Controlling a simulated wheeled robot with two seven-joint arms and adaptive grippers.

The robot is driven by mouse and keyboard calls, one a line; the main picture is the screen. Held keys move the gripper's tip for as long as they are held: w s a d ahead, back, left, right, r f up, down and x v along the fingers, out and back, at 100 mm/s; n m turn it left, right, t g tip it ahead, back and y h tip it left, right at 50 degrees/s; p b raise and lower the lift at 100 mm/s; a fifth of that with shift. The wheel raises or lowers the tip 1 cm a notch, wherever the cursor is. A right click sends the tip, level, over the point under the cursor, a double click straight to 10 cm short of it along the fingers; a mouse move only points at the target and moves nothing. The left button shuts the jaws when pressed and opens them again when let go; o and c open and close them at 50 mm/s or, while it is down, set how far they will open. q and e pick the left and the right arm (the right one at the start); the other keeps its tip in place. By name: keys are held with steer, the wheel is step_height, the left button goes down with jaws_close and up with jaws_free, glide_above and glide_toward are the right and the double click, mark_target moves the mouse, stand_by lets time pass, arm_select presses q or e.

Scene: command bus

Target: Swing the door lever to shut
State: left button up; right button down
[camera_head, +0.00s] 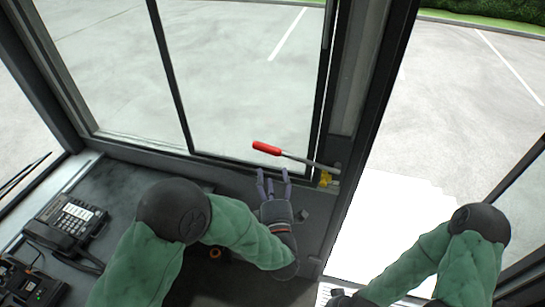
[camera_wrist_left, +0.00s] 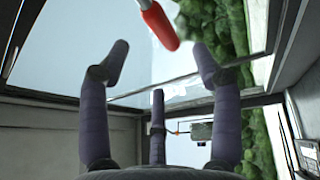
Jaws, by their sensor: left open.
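The door lever has a red handle (camera_head: 266,148) on a thin metal rod (camera_head: 310,162). The rod runs right to a yellow pivot piece (camera_head: 325,178) on the door post, and the handle points left across the window. My left gripper (camera_head: 273,172) is open and empty, just below the red handle in the head view, its fingers pointing up toward it. In the left wrist view the red handle (camera_wrist_left: 158,24) shows beyond the spread fingertips, apart from them. My right arm (camera_head: 455,262) is at the lower right; its hand is mostly cut off at the bottom edge.
A desk phone (camera_head: 68,222) and another dark device (camera_head: 28,287) sit on the dashboard at the left. The window frame (camera_head: 175,80) and the door post (camera_head: 365,90) stand close around the lever. The doorway to the right of the post is open.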

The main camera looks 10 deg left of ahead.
mark_target(269, 151)
arm_select(q)
steer(key=x, duration=1)
steer(key=shift+w+a+r+b, duration=0.15)
steer(key=shift+w+a+b, duration=0.05)
steer(key=shift+w+b, duration=0.15)
jaws_close()
